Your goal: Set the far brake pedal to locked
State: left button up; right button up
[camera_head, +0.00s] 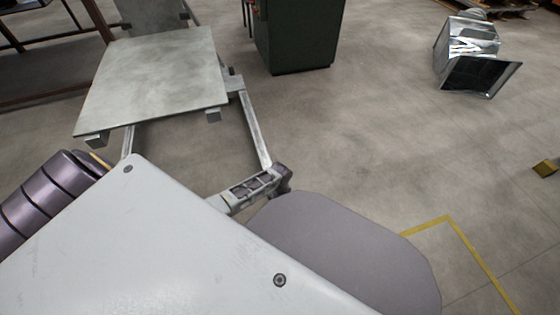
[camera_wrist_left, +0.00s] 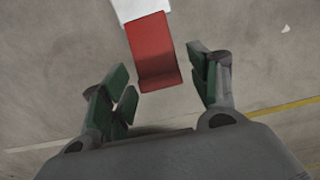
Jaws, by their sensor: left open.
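A red pedal (camera_wrist_left: 154,56) on a pale arm shows in the left wrist view, coming in from the top. I cannot tell from this view whether it is the far brake pedal or whether it is locked. My left gripper (camera_wrist_left: 158,62) is open, with its green-padded fingers on either side of the red pedal. A gap shows between the pedal and each finger, and it is not gripped. No red pedal and neither gripper show in the head view. My right gripper is not in view.
In the head view a cart with a flat grey plate (camera_head: 160,80) and metal frame rails (camera_head: 254,130) stands at upper left. A shiny duct piece (camera_head: 468,60) lies at upper right. The middle floor is clear.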

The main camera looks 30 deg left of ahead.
pick_arm(q)
jog(key=shift+c, duration=0.3)
grip_shut()
